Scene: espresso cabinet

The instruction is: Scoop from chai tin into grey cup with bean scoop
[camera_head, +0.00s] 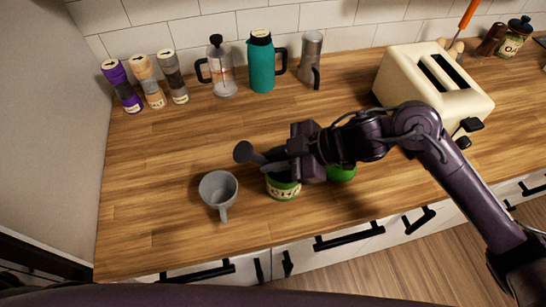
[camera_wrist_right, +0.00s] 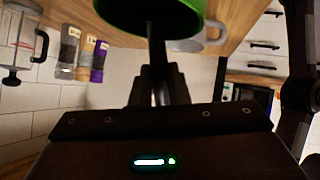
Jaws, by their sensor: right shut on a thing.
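The green chai tin (camera_head: 284,191) stands on the counter, its top mostly hidden by my right gripper. The grey cup (camera_head: 218,187) stands apart to its left, upright, handle toward the front edge. My right gripper (camera_head: 276,164) is just above the tin, shut on the dark grey bean scoop (camera_head: 244,153), whose round end sticks out to the left. I cannot tell whether the scoop touches the tin. My left gripper is not in view.
Another green thing (camera_head: 342,173) is partly hidden under my right arm. A cream toaster (camera_head: 410,77) stands right. A French press (camera_head: 221,72), teal jug (camera_head: 261,65), metal pot (camera_head: 311,62) and several canisters (camera_head: 153,82) line the back. The counter left of the cup is clear.

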